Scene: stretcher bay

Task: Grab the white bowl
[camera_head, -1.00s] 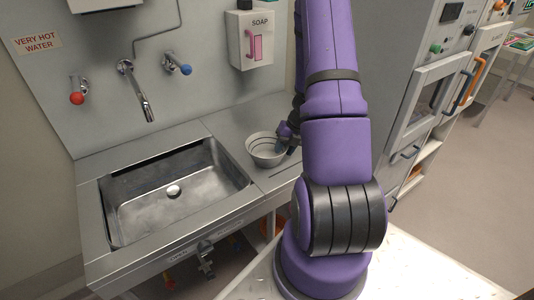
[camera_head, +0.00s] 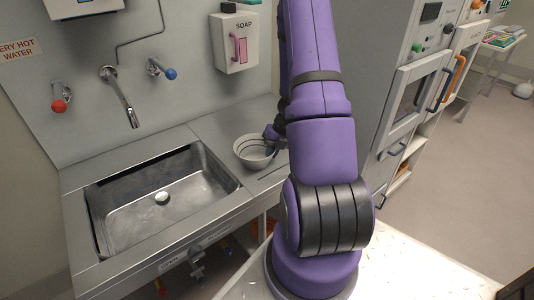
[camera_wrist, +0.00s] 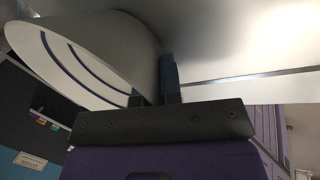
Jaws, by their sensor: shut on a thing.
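The white bowl (camera_head: 250,160), with dark stripes inside, is upright at the steel counter (camera_head: 222,128), right of the sink. I cannot tell whether it rests on the counter or is just above it. My gripper (camera_head: 275,138) is at the bowl's right side, partly hidden behind my purple arm. In the wrist view, the bowl (camera_wrist: 112,40) fills the upper left, and my gripper's dark fingers (camera_wrist: 168,75) are shut on its wall. The gripped part of the wall is hidden.
The sink (camera_head: 165,190) lies left of the bowl, with a tap (camera_head: 122,100) above it. A soap dispenser (camera_head: 237,42) hangs on the wall behind the bowl. A tall cabinet (camera_head: 410,90) stands on the right. Open floor (camera_head: 460,190) lies beyond it.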

